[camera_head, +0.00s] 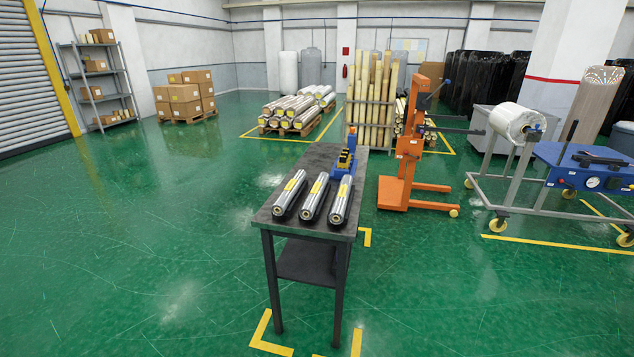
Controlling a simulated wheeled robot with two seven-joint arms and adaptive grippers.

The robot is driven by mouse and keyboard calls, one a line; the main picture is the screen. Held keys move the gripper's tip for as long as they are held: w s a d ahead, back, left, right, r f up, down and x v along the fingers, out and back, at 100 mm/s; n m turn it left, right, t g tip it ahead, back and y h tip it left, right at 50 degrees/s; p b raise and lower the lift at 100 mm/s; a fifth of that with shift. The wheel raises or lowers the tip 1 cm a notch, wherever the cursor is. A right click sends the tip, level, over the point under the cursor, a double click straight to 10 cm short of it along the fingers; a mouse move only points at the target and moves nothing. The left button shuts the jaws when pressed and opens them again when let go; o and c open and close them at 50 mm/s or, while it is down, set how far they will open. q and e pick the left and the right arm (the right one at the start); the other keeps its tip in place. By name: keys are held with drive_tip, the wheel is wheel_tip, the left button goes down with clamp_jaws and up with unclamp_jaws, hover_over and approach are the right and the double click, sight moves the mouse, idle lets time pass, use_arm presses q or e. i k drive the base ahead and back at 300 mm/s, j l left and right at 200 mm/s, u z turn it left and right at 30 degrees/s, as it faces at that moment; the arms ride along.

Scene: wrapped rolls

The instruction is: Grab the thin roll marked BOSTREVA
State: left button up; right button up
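Three thin silver-wrapped rolls with yellow labels lie side by side on a dark table (318,157): a left roll (284,202), a middle roll (311,205) and a right roll (339,208). They lie roughly lengthwise along the table, near its front end, with small gaps between them. The label print is too small to read, so I cannot tell which roll is marked BOSTREVA. Neither of my grippers is in view.
An orange lift (405,150) stands right of the table, and a cart with a white roll (515,120) is farther right. Green floor left of and before the table is clear.

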sight(306, 212)
drive_tip(key=i, duration=1.15)
drive_tip(key=u, duration=0.15)
